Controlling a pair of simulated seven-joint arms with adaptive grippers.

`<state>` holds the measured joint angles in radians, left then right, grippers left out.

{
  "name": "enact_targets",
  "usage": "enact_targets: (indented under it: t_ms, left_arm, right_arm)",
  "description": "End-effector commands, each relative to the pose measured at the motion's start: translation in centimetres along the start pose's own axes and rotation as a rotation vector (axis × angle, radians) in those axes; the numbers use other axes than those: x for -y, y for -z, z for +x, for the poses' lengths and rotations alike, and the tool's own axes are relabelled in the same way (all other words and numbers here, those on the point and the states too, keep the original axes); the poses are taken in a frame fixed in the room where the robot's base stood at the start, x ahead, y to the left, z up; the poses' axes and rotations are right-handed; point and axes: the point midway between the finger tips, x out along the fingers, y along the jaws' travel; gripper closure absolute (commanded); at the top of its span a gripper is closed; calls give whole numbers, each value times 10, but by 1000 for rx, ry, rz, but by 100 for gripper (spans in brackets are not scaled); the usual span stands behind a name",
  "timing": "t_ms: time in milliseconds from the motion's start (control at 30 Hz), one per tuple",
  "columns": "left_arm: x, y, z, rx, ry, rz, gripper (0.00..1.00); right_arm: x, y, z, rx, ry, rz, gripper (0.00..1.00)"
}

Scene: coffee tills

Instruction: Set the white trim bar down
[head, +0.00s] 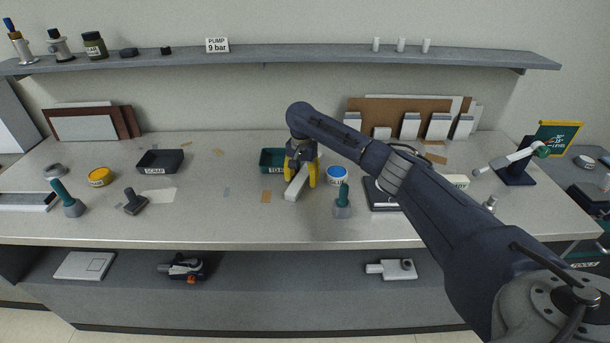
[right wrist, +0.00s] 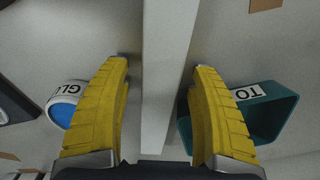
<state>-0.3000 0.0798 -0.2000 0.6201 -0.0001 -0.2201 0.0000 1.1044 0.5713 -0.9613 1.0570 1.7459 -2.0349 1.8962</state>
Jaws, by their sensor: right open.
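The white trim bar (head: 295,188) is near the middle of the grey bench, pointing toward the front edge. My right gripper (head: 301,180) is directly above and around it. In the right wrist view the bar (right wrist: 166,75) runs between the two yellow fingers of my gripper (right wrist: 161,66). The fingers are open, with a visible gap on each side of the bar. The bar appears to lie on the bench top, though its underside is hidden. My left gripper is in neither view.
A teal bin (head: 268,158) stands just left of the gripper and a blue-lidded glue tub (head: 337,174) just right. A green-handled tool (head: 343,200) stands to the front right. A black scrap tray (head: 160,161) is farther left. The bench front near the bar is clear.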

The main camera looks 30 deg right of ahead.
Motion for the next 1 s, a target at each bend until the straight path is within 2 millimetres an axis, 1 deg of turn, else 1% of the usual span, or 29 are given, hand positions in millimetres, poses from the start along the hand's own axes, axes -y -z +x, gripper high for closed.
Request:
enact_targets:
  t_ms: [267,300,800,833,1000]
  left_arm:
    - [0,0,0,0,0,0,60]
    - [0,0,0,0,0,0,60]
    - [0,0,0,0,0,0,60]
    - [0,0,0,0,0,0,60]
    - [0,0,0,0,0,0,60]
  right_arm:
    - [0,0,2,0,0,0,38]
    - [0,0,2,0,0,0,40]
    - [0,0,2,0,0,0,98]
    - [0,0,2,0,-1,0,100]
    - [0,0,1,0,0,0,100]
